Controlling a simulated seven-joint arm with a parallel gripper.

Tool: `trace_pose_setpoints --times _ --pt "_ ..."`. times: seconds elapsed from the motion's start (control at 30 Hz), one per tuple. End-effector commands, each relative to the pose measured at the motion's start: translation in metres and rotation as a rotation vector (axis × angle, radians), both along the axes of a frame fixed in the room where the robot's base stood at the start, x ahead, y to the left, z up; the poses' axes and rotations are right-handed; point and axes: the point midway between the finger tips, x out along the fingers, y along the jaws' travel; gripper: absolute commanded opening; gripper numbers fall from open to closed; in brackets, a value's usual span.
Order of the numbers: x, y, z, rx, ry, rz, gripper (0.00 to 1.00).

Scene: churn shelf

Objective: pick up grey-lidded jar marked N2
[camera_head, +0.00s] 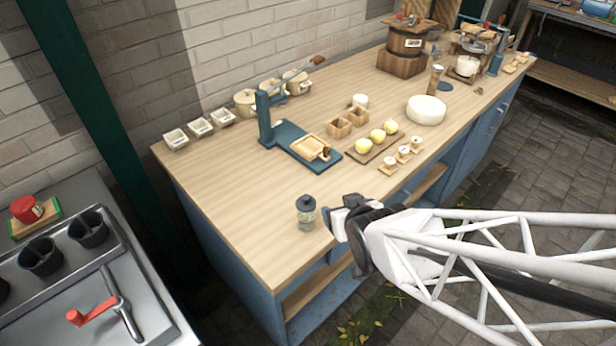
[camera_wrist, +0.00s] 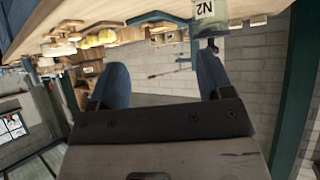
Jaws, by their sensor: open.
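The grey-lidded jar (camera_head: 306,217) stands upright on the wooden bench top, near the front edge at the near end. In the wrist view, which shows the scene upside down, the jar (camera_wrist: 207,14) is at the top with its N2 label facing me. My gripper (camera_head: 338,219) is open and empty, just right of the jar in the head view. In the wrist view the gripper's (camera_wrist: 162,75) fingers are apart, and the jar lines up with the right-hand finger rather than the gap. That finger partly hides the lid; I cannot tell whether they touch.
A blue lever press (camera_head: 290,140) stands behind the jar. A board with yellow fruit-like balls (camera_head: 377,140), small wooden boxes (camera_head: 348,121) and a white round block (camera_head: 426,110) lie farther right. White dishes (camera_head: 199,127) line the wall. The bench left of the jar is clear.

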Motion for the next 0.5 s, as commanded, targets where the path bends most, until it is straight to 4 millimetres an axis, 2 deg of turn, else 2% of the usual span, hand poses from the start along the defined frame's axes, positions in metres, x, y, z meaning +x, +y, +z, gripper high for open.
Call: trace_pose_setpoints --times 0.03,0.2,0.5 --pt "-0.001 0.008 -0.009 0.012 -0.028 0.024 0.73" --pt "-0.006 0.032 -0.028 0.063 -0.13 0.093 0.73" --pt "-0.014 0.051 -0.042 0.114 -0.214 0.151 0.73"
